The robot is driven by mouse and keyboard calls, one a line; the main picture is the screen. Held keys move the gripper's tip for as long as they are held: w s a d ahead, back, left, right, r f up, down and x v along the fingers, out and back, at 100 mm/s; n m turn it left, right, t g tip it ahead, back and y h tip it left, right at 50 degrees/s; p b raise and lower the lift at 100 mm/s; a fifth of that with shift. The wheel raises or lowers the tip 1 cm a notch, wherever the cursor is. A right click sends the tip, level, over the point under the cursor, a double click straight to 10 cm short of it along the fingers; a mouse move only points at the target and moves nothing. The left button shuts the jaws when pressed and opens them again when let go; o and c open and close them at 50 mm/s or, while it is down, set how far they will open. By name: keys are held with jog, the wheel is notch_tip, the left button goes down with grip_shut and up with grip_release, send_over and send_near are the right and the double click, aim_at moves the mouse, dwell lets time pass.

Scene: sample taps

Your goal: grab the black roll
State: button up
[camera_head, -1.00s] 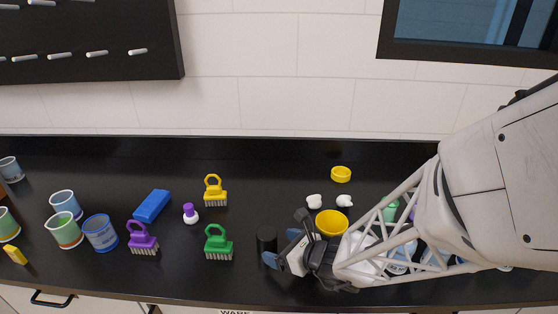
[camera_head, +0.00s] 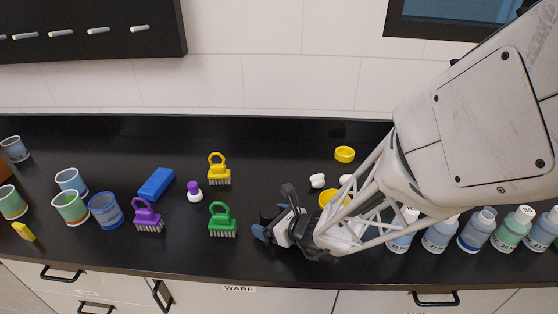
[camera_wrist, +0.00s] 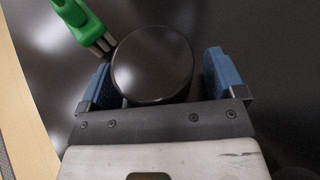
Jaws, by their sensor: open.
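The black roll (camera_wrist: 152,62) shows in the wrist view as a dark round top. It sits between the two blue finger pads of my gripper (camera_wrist: 157,82), with a visible gap on the right and a narrower one on the left. In the head view the roll (camera_head: 267,213) is mostly hidden behind my gripper (camera_head: 270,222), which is low over the front of the black counter. The jaws are open around the roll. Whether either pad touches it cannot be told.
A green brush (camera_head: 222,220) stands just left of the roll; it also shows in the wrist view (camera_wrist: 82,22). Yellow (camera_head: 219,170) and purple (camera_head: 147,215) brushes stand farther left. A yellow bowl (camera_head: 333,198) is behind my arm. Several bottles (camera_head: 440,234) line the right side.

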aim_at(272, 212)
dwell(0.5)
jog(key=c, duration=1.1)
jog(key=shift+r, duration=0.15)
jog(key=shift+r, duration=0.45)
notch_tip(272, 212, up, 2)
jog(key=shift+s+d+r, duration=0.1)
jog(key=shift+s+r, duration=0.05)
jog(key=shift+r, duration=0.1)
jog(key=s+d, duration=0.2)
jog(key=s, duration=0.2)
jog(key=s+d+r, duration=0.1)
jog(key=s+d, duration=0.1)
jog(key=s, duration=0.3)
jog(key=s+d, duration=0.2)
jog(key=s, duration=0.3)
jog(key=shift+s+d+r, duration=0.1)
jog(key=shift+d+r, duration=0.05)
jog(key=shift+d, duration=0.1)
